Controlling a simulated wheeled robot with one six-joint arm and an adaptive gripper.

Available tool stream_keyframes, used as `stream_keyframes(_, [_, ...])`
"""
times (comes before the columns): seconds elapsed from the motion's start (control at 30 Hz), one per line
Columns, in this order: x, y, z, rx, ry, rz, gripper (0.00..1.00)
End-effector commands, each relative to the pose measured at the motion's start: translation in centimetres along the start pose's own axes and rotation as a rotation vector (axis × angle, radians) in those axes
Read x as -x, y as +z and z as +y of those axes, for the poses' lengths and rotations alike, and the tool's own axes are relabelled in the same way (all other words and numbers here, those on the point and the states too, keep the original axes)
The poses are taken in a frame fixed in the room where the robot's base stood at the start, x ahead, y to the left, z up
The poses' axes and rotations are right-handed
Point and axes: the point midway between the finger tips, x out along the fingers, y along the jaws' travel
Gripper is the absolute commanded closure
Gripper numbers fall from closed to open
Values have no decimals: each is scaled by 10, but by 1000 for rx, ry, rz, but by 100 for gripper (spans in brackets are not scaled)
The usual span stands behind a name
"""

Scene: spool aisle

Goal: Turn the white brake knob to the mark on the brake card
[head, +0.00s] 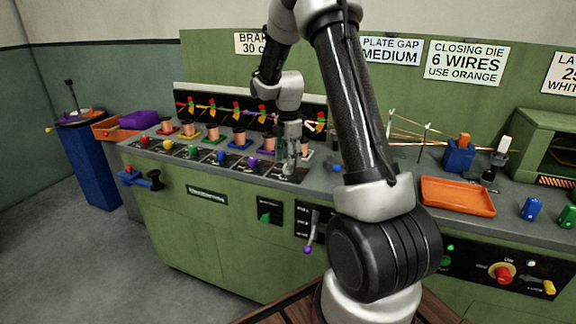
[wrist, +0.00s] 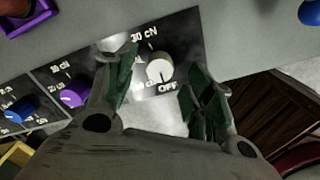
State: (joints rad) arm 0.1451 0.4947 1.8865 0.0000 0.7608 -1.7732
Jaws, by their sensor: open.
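The white brake knob (wrist: 160,71) sits on a dark dial plate (wrist: 175,40) in the wrist view. The plate reads 30 CN above the knob and OFF below it; other marks are partly hidden by a finger. I cannot tell which mark the knob points to. My gripper (wrist: 163,76) is open, with one green-padded finger on each side of the knob and gaps between. In the head view my gripper (head: 291,163) is over the right end of the dial row and hides the white knob. The brake card (head: 248,43) on the wall reads "BRAK" and "30 c", its right part behind my arm.
A purple knob (wrist: 73,97) and a blue knob (wrist: 19,112) sit left of the white one. Copper spools (head: 239,137) stand behind the dial row. An orange tray (head: 457,196) lies to the right. A purple-tipped lever (head: 309,240) sticks out of the bench front.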

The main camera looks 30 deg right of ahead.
Motion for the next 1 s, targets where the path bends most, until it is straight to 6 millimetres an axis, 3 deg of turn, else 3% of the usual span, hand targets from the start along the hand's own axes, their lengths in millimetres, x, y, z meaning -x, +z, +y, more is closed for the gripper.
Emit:
stream_keyframes(0.2, [-25,0,0,-1,-1,0,47])
stream_keyframes(0.5, [-28,0,0,-1,0,0,47])
stream_keyframes(0.77, [-28,0,0,-2,0,0,92])
stream_keyframes(1.0, [-28,0,0,-11,1,0,93])
